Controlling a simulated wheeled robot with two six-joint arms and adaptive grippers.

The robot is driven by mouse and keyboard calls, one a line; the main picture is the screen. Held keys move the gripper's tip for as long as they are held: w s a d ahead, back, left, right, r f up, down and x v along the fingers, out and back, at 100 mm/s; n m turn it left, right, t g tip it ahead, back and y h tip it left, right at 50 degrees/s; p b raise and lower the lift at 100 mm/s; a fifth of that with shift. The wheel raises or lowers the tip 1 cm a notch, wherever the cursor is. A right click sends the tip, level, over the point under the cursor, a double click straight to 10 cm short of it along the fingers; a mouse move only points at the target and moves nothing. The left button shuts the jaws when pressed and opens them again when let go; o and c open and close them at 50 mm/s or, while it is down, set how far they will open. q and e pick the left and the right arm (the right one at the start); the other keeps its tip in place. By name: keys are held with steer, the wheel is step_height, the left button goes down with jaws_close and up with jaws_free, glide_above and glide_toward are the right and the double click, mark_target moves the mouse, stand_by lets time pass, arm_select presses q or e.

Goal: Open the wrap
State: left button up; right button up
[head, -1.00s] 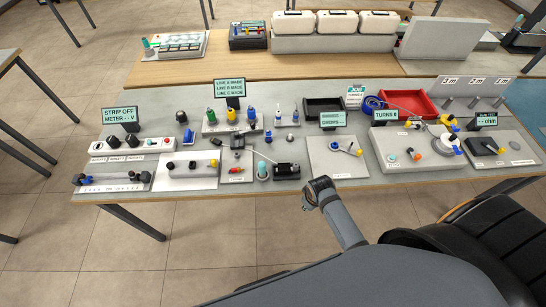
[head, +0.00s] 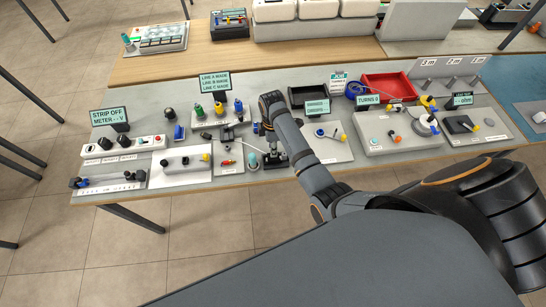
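No part is clearly recognisable as the wrap. The sign reading TURNS 0 (head: 367,100) stands behind a grey box (head: 385,143) that carries a round white holder (head: 421,128) with blue and yellow parts. A blue ring, perhaps a tape roll (head: 352,90), lies behind that sign. My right gripper (head: 268,101) is over the middle of the bench, between the bottle rack and the black tray, well left of the grey box. Its fingers are too small and dark to tell open from shut. My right forearm hides part of the bench below it. My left gripper is out of view.
A black tray (head: 305,94) and a red tray (head: 387,87) lie at the back of the bench. Left are a bottle rack (head: 214,116), a white strip with knobs (head: 122,146) and several sign stands. White bins (head: 274,10) stand on the wooden table behind.

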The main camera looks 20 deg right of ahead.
mark_target(273, 160)
step_height(273, 160, down, 8)
steer(key=shift+s, duration=0.1)
jaws_close()
